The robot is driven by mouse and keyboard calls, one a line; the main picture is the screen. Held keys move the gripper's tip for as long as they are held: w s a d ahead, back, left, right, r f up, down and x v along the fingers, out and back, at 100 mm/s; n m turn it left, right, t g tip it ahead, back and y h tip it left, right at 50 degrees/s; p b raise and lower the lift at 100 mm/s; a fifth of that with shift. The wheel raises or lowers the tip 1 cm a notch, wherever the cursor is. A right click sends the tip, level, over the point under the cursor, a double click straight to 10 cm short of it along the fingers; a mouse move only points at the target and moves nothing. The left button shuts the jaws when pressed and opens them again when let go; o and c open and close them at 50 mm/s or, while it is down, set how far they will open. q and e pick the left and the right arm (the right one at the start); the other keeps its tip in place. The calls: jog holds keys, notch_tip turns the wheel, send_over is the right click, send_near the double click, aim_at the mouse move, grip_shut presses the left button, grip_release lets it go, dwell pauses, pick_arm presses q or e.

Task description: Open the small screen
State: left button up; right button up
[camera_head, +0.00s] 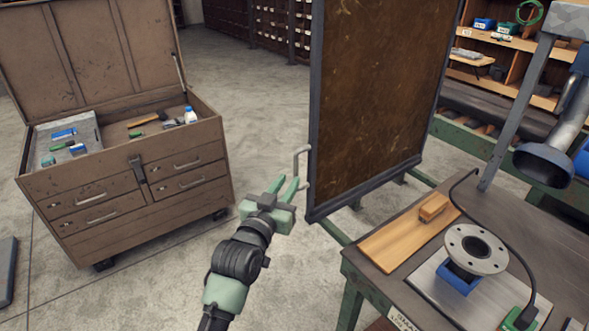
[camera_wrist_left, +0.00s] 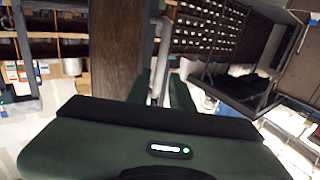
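The small screen (camera_head: 380,90) is a brown, stained panel in a dark frame, standing upright in the middle of the head view. A thin grey bar handle (camera_head: 296,163) sticks out from its left edge. My left gripper (camera_head: 284,184), with green fingers, is close to the handle's lower part. Its fingers are apart. In the left wrist view the handle (camera_wrist_left: 159,60) shows in line with the gap between the fingers (camera_wrist_left: 160,92), with the brown screen (camera_wrist_left: 117,45) to the left. I cannot tell whether the fingers touch the handle. My right gripper is out of view.
A brown tool chest (camera_head: 130,185) with its lid up stands on the left. A workbench (camera_head: 400,225) with a wooden board, a flanged part (camera_head: 475,249) and a lamp-like arm (camera_head: 545,160) is at right. Bare floor (camera_head: 245,80) lies between chest and screen.

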aim_at(295, 172)
pick_arm(q)
jog(key=x, duration=0.6)
jog(key=shift+w+d+f+p, duration=0.1)
jog(key=shift+w+p, duration=0.2)
grip_shut()
jog(key=shift+f, duration=0.1)
dwell(1.0)
